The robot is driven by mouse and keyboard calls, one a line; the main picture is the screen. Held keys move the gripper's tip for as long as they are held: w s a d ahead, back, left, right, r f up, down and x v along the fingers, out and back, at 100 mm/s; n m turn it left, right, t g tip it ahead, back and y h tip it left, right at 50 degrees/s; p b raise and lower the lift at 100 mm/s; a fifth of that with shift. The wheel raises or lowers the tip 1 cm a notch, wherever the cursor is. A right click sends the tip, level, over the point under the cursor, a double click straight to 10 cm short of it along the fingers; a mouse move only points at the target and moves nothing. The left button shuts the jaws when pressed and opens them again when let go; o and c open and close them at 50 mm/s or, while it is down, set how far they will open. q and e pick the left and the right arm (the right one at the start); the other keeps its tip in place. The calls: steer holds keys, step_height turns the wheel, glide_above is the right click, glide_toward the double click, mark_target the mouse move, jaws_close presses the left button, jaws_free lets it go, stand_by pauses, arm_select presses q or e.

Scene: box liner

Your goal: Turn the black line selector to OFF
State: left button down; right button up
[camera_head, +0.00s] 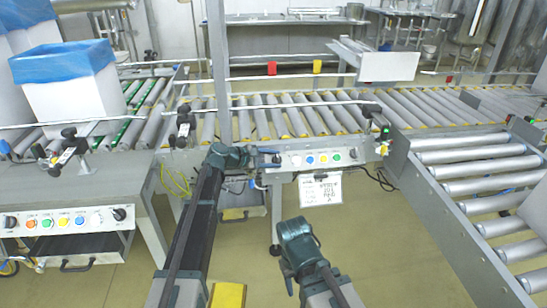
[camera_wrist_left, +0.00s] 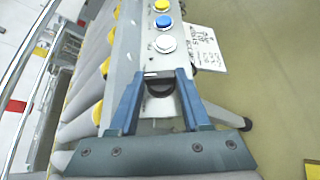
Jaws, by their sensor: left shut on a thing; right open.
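The black line selector (camera_wrist_left: 160,88) is a round knob at the near end of the button panel in the left wrist view. The two blue fingers of my left gripper (camera_wrist_left: 158,80) stand on either side of it and are shut on it. In the head view my left gripper (camera_head: 262,157) reaches the left end of the middle panel and hides most of the knob. Which way the selector points cannot be read. My right gripper (camera_head: 282,268) is open and empty, low over the floor in front of the panel.
The middle panel (camera_head: 300,159) carries white, blue and yellow buttons and another black knob (camera_head: 353,153) at its right end. A white paper sign (camera_head: 321,189) hangs below. Roller conveyors (camera_head: 290,118) run behind. Another button panel (camera_head: 70,220) is at left.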

stand_by(0.4)
arm_select(q)
steer(key=shift+c, duration=1.8)
jaws_free()
